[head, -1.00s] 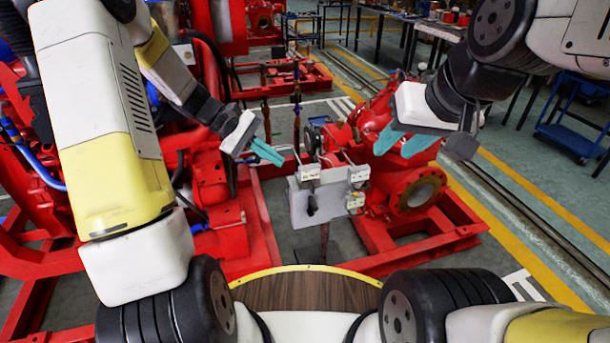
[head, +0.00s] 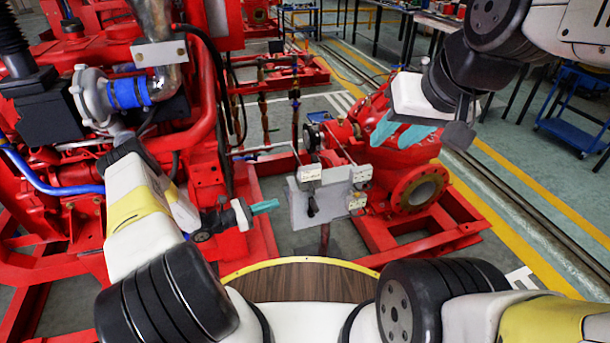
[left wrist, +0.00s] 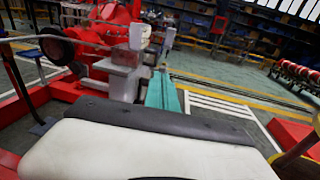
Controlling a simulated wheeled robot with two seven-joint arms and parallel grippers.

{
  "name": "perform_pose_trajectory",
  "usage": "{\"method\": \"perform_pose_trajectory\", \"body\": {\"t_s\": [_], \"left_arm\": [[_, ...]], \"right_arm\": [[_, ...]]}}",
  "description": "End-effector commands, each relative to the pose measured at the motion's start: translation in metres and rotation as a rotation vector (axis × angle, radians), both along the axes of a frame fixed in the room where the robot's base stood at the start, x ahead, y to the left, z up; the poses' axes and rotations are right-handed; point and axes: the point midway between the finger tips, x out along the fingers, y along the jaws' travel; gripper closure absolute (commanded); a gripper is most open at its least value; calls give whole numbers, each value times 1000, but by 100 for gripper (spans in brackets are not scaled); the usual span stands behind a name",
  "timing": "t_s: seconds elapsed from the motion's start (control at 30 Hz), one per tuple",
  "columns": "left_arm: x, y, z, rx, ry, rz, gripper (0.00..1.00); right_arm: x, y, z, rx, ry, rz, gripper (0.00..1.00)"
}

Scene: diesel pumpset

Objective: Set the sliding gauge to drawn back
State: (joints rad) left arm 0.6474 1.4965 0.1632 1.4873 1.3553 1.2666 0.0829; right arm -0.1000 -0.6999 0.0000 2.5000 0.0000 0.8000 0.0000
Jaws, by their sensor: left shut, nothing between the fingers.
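A grey upright panel (head: 328,205) stands ahead, carrying small white units: one at its upper left (head: 309,174), one at its upper right (head: 361,174) and one lower right (head: 355,201). A dark lever-like part (head: 312,207) is on its face. I cannot tell which part is the sliding gauge or how it is set. My left gripper (head: 268,206) is shut and empty, left of the panel and apart from it in the picture. Its teal fingers (left wrist: 162,92) also show in the left wrist view, with the panel (left wrist: 120,80) beyond. My right gripper (head: 402,133) is open and empty, above right of the panel.
A red engine (head: 90,150) with pipes and hoses fills the left. A red pump (head: 400,185) on a red frame is right of the panel. A wooden round top (head: 300,282) with a yellow rim is in front. A blue cart (head: 575,115) stands far right.

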Motion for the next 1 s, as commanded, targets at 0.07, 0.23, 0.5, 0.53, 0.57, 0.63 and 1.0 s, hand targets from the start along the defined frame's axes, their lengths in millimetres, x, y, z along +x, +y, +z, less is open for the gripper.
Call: {"method": "perform_pose_trajectory", "body": {"t_s": [0.07,0.23,0.5,0.53,0.57,0.63,1.0], "left_arm": [[-1,1,-9,-22,14,25,100],[-1,2,-15,-34,23,42,100],[-1,1,-15,-33,22,41,100],[0,0,-15,-33,22,40,100],[0,-1,-15,-33,22,40,100],[3,-7,-15,-33,22,39,100],[37,-70,-16,-32,21,36,100]], "right_arm": [[0,0,0,0,0,0,64],[0,0,0,0,0,0,64],[0,0,0,0,0,0,64],[0,0,0,0,0,0,64],[0,0,0,0,0,0,64],[0,0,0,0,0,0,64],[0,0,0,0,0,0,64]]}}
